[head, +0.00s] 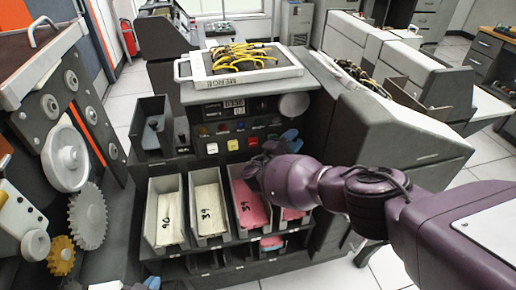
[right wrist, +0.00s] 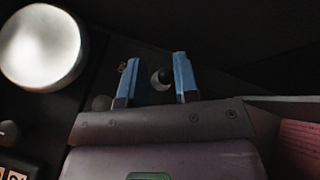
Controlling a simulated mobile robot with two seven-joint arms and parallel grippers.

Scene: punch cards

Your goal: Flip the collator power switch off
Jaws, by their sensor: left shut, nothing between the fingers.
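The collator (head: 320,75) stands in the middle of the head view, with a panel of coloured buttons on its front. My right gripper (head: 281,141) is at the right end of this panel. In the right wrist view the right gripper (right wrist: 155,78) is open, its blue fingers apart. A small dark round knob with a bright rim (right wrist: 162,79), perhaps the power switch, shows between the fingertips. I cannot tell its position or whether the fingers touch it. Blue fingertips, apparently my left gripper (head: 152,283), show at the bottom edge of the head view, shut and empty.
A white round dial (head: 294,105) is above my right gripper; it also shows in the right wrist view (right wrist: 40,45). Card bins (head: 165,184) stand below the panel. A tray (head: 187,70) with yellow cables sits on top. A geared machine (head: 45,110) stands at left.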

